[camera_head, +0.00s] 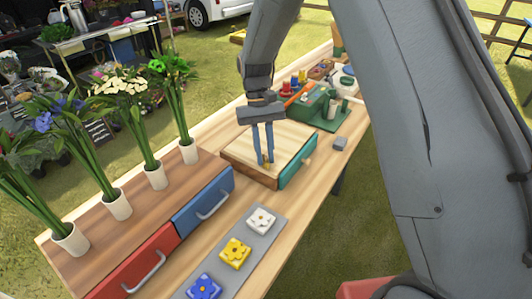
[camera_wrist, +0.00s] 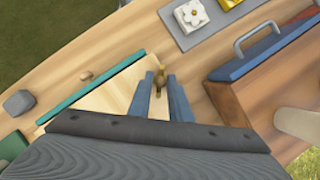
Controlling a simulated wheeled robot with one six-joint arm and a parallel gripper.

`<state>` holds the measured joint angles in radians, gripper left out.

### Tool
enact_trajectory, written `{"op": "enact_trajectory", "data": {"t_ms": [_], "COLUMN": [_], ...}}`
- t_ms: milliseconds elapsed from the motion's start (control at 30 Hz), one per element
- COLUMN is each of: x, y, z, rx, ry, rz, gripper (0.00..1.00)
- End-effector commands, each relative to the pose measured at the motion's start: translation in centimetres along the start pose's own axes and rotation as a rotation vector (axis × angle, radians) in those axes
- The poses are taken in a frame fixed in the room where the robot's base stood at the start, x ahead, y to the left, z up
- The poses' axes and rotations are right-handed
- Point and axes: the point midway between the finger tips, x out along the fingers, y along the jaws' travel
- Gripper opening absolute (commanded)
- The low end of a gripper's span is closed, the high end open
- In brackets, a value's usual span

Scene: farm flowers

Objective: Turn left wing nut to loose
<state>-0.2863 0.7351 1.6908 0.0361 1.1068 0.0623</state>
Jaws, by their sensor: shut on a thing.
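A small brass wing nut (camera_head: 266,167) stands on the pale wooden top of a box (camera_head: 246,141) with a teal front. It also shows in the wrist view (camera_wrist: 158,76), at the tips of the blue fingers. My gripper (camera_head: 264,160) points down from above, and in the wrist view my gripper (camera_wrist: 160,88) is shut on the wing nut, with one finger on each side. The fingers partly cover the nut, so its turn angle is hard to tell. I make out only this one wing nut; my fingers and wrist hide part of the box top.
A brown cabinet with red (camera_head: 135,265) and blue (camera_head: 205,198) drawers holds several flower vases at the left. A grey strip with white, yellow and blue flower tiles (camera_head: 236,252) lies in front. A small grey block (camera_head: 340,143) and green box (camera_head: 308,103) stand beyond.

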Motion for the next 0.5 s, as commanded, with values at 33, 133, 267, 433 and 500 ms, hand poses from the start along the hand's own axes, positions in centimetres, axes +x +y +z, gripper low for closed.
{"op": "enact_trajectory", "data": {"t_ms": [33, 133, 267, 433, 500], "x": [0.14, 0.14, 0.15, 0.15, 0.16], "y": [-0.18, -0.22, -0.35, -0.45, -0.47], "z": [0.23, 0.25, 0.28, 0.33, 0.36], "rx": [-0.042, -0.130, -0.243, -0.392, -0.454], "ry": [-0.007, -0.007, -0.007, -0.007, -0.007], "rz": [0.018, 0.054, 0.101, 0.162, 0.187], "gripper": [0.00, 0.00, 0.00, 0.00, 0.00]}}
